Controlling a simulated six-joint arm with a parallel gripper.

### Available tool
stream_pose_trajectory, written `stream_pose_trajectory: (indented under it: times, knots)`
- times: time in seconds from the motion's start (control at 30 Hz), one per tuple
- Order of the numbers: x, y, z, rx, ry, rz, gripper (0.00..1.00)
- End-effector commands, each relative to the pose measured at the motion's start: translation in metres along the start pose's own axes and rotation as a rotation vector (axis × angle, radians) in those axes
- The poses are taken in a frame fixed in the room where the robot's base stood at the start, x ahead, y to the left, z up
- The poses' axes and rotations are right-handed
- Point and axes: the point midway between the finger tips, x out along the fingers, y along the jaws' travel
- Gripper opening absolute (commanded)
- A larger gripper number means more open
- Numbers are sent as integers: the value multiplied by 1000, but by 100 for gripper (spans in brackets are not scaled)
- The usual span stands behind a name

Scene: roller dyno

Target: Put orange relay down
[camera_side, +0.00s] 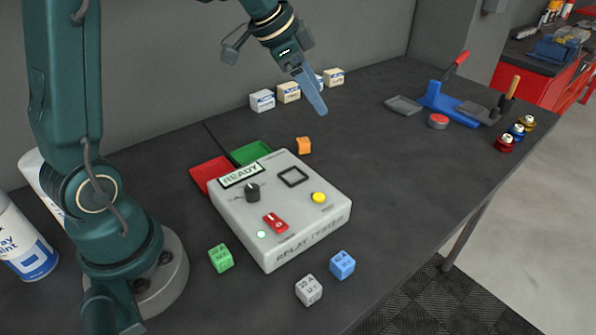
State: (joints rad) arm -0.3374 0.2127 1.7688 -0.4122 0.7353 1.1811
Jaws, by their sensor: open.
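The orange relay (304,145) is a small cube standing on the dark bench, just behind the relay tester's back right corner. My gripper (318,108) is above and slightly to the right of it in the picture, pointing down. The gripper is open and apart from the relay. From this side its fingers overlap, so the gap between them does not show. The relay tester (325,215) is a pale box with a READY display, a dark knob, a red switch, a yellow button and an empty-looking square socket (293,177).
Green (220,258), grey (308,290) and blue (342,265) relays lie in front of the tester. Red (206,172) and green (250,153) trays sit behind it. Small boxes (288,92) line the wall. A blue fixture (445,103) stands right. The bench's middle right is clear.

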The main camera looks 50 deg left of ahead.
Motion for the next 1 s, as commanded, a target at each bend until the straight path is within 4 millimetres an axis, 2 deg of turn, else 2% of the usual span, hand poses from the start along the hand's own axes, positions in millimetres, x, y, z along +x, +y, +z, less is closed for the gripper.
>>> stream_pose_trajectory:
  times: [0.03, 0.1, 0.2, 0.3, 0.43, 0.53, 0.8, 1.0]
  knots:
    - [17, -14, 9, -19, -17, 13, 70]
    - [36, -30, 20, -44, -32, 25, 70]
    - [61, -47, 41, -98, -57, 47, 70]
    - [80, -54, 62, -159, -85, 71, 70]
    - [95, -55, 83, -207, -117, 99, 70]
    - [101, -55, 90, -224, -128, 107, 70]
    - [132, -52, 94, -225, -128, 106, 70]
    - [146, -50, 95, -223, -126, 103, 70]
